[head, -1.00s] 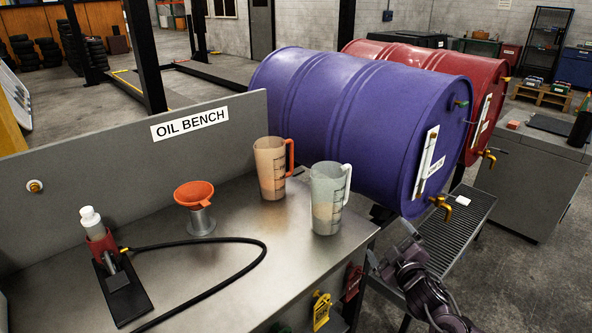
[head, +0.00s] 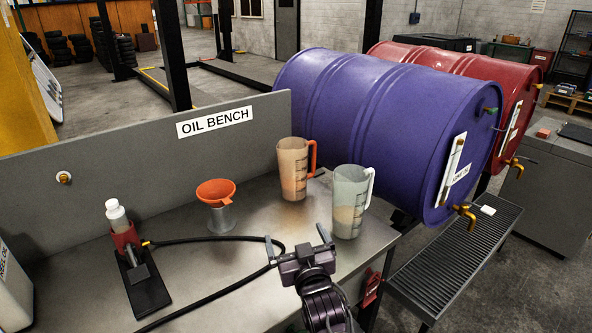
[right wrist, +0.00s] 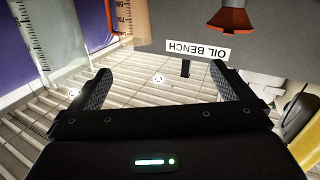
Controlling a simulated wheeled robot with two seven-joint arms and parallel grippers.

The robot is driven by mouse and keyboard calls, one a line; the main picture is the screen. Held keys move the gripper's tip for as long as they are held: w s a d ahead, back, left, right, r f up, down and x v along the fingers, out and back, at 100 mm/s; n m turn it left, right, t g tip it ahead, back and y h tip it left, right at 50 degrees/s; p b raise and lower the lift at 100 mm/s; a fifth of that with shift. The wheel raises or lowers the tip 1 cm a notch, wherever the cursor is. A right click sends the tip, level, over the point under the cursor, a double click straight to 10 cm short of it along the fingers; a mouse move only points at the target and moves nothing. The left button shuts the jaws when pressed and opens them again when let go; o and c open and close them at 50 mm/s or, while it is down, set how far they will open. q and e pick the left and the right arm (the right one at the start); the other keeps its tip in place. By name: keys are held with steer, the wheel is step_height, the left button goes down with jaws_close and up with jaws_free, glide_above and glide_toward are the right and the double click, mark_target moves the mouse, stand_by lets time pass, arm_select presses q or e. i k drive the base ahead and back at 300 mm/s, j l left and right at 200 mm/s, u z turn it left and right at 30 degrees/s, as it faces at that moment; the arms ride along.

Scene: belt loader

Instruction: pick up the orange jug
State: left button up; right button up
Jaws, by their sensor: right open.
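The orange jug (head: 292,170), a see-through measuring jug with an orange handle on its right, stands upright on the oil bench. It shows partly in the right wrist view (right wrist: 128,16), cut off at the top edge. A similar jug with a white handle (head: 347,205) stands to its right and nearer me. My right gripper (head: 297,241) is open and empty, over the bench on the near side of the orange jug and left of the white-handled jug. It is apart from both. My left gripper is not in view.
An orange funnel (head: 216,191) on a metal stand is left of the jug. A black hose (head: 235,238) curves across the bench. A bottle in a red holder (head: 121,228) stands further left. A purple drum (head: 390,125) lies behind the jugs. The bench's back panel (head: 120,150) rises behind.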

mark_target(292, 153)
steer(key=i+l, duration=0.15)
steer(key=i, duration=0.3)
steer(key=i+l, duration=0.15)
steer(key=i, duration=0.3)
